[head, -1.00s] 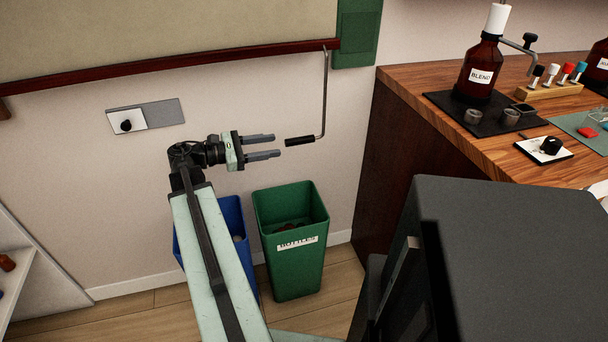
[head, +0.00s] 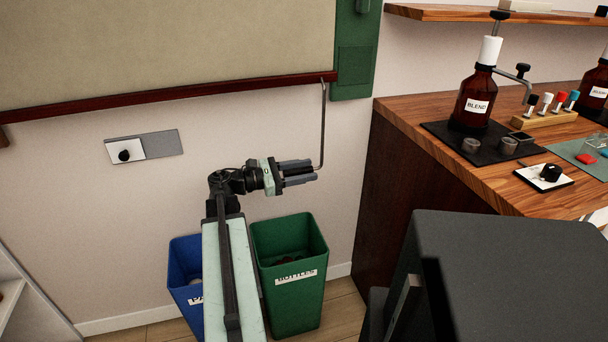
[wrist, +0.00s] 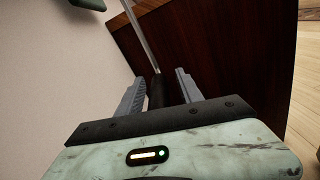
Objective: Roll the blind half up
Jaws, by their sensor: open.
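The beige blind (head: 160,50) hangs on the wall with a dark red bottom bar (head: 170,95). A thin metal crank rod (head: 323,125) hangs at its right end and bends at the bottom into a black grip. My gripper (head: 302,173) is at the crank's grip, with its open fingers on either side of it. In the wrist view the black grip (wrist: 155,92) stands between the two grey fingers, and the rod (wrist: 134,35) runs up from it. Contact with the fingers cannot be told.
A green box (head: 354,65) is on the wall beside the blind. A wooden counter (head: 420,110) with bottles is at the right. A blue bin (head: 186,265) and a green bin (head: 290,300) stand below my arm. A wall plate with a black knob (head: 125,156) is at left.

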